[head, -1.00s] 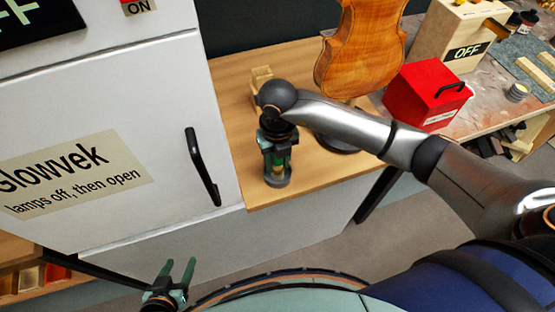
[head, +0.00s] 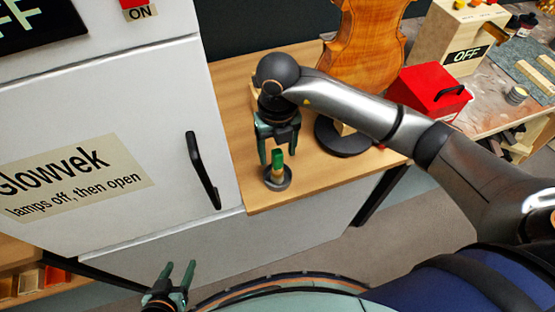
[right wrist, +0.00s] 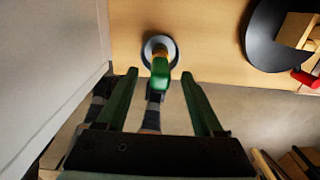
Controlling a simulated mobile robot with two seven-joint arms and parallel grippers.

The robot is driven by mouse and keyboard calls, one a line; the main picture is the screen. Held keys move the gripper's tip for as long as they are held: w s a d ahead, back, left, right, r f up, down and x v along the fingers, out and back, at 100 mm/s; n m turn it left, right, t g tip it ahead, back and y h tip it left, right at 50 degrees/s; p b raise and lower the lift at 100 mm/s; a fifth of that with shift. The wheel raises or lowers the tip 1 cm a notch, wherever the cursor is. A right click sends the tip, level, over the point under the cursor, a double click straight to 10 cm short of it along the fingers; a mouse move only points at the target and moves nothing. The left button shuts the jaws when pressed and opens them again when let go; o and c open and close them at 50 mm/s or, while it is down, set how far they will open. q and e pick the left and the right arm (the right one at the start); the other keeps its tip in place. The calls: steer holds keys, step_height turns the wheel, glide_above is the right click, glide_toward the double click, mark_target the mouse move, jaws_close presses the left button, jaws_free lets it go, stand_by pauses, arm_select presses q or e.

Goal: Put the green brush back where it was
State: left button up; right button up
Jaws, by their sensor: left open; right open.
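The green brush (head: 279,160) stands upright in a small dark round holder (head: 287,183) on the wooden bench top. Its green end points up. In the right wrist view the brush (right wrist: 160,76) shows between and beyond the fingertips, with the holder (right wrist: 151,43) around its base. My right gripper (head: 278,152) is open and empty, just above and behind the brush in the head view. My left gripper (head: 179,275) is open and empty, low in front of the white cabinet.
The white cabinet (head: 90,110) with a black handle (head: 202,170) stands left of the bench top (head: 240,125). A violin body (head: 365,45) rises behind my right arm, near a dark round stand base (head: 345,143). A red box (head: 428,88) is further right.

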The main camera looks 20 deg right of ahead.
step_height(320, 180, up, 6)
stand_by(0.7)
